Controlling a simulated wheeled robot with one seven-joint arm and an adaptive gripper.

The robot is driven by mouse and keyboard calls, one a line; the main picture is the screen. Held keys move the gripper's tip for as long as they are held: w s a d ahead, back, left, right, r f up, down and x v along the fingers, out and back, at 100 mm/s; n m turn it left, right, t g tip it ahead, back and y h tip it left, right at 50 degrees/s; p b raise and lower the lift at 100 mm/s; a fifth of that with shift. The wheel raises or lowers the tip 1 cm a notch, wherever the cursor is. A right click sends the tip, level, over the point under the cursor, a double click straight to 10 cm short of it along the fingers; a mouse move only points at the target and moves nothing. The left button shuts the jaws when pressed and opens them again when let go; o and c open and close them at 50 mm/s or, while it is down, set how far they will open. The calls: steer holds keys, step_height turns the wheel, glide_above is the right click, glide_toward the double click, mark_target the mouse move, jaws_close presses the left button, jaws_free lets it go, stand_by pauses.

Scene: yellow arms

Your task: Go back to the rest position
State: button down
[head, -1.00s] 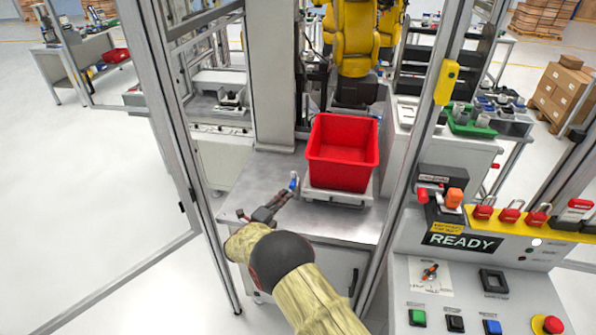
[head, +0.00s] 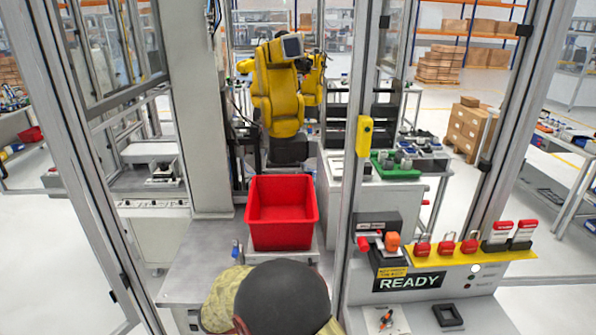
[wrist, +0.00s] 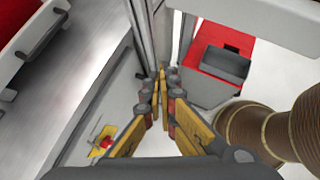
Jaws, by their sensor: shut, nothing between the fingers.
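My gripper (wrist: 161,72) shows in the wrist view. Its yellow-and-grey fingers are closed together with nothing between them. In the head view my arm rises at the bottom centre and hides the gripper. The gripper is clear of the red bin (head: 282,232), which stands upright on a light stand on the metal table (head: 192,265). In the wrist view the fingers point down past the table's side, beside a metal post.
The frame post (head: 362,200) stands right of the bin. A control panel with a READY sign (head: 408,283) and red padlocks (head: 446,245) is at the right. A yellow robot arm (head: 277,95) stands behind the bin. A small blue-tipped part (head: 236,250) is left of the bin.

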steer(key=s+d+r+m+y+b, duration=0.2)
steer(key=s+d+r+m+y, duration=0.2)
steer(key=s+d+r+m, duration=0.7)
steer(key=s+d+r+m+y+b, duration=0.3)
steer(key=s+d+r+m, duration=0.7)
steer(key=s, duration=0.6)
step_height(320, 180, up, 2)
steer(key=m+y, duration=0.1)
steer(key=m, duration=0.1)
steer(key=shift+s+d+m+t, duration=0.15)
steer(key=shift+d+m+t, duration=0.2)
steer(key=shift+m+t, duration=0.05)
steer(key=c, duration=2.6)
jaws_free()
